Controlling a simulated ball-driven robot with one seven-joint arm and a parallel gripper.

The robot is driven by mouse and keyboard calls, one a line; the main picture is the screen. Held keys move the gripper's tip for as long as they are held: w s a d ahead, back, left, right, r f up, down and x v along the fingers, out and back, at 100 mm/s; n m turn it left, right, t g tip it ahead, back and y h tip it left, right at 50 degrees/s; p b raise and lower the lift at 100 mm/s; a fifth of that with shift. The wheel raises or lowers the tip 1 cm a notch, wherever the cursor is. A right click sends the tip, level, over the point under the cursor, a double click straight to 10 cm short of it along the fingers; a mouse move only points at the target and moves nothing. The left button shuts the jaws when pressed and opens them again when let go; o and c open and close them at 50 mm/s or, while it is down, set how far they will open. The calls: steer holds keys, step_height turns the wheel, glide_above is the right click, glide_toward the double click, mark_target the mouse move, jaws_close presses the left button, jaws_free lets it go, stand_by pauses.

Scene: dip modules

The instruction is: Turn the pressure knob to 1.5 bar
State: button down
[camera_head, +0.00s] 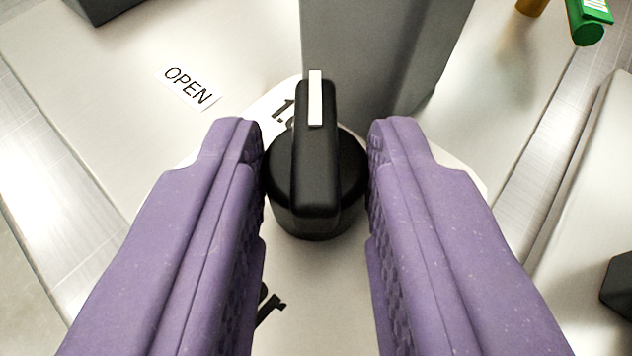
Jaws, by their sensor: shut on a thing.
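The pressure knob (318,190) is black and round, with a raised bar across its top and a white pointer line (315,98). A white dial plate (268,128) lies under the knob. A partly covered number beginning with "1." shows left of the pointer. Part of the lettering, ending in "r", shows below the knob. The other dial marks are hidden.
A grey upright block (385,50) stands just behind the knob. An "OPEN" label (189,86) lies on the pale panel (90,120) at left. A green part (588,22) is at the top right, and a dark part (618,285) is at the right edge.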

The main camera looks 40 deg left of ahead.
steer(key=m+t+h+b, duration=0.1)
steer(key=m+t+h, duration=0.1)
steer(key=m+h, duration=0.1)
steer(key=shift+s+a+f+h+b, duration=0.1)
steer(key=shift+s+a+h+b, duration=0.1)
steer(key=shift+a+h+b, duration=0.15)
steer(key=shift+a+m+t+h+b, duration=0.2)
steer(key=shift+m+h+b, duration=0.15)
steer(key=shift+m+h, duration=0.65)
steer(key=shift+a+m+t+h+b, duration=0.1)
steer(key=shift+m+t+h+b, duration=0.15)
steer(key=shift+m+h, duration=0.75)
steer(key=c, duration=0.8)
jaws_free()
steer(key=p+v, duration=0.1)
steer(key=v, duration=0.7)
steer(key=shift+w, duration=0.1)
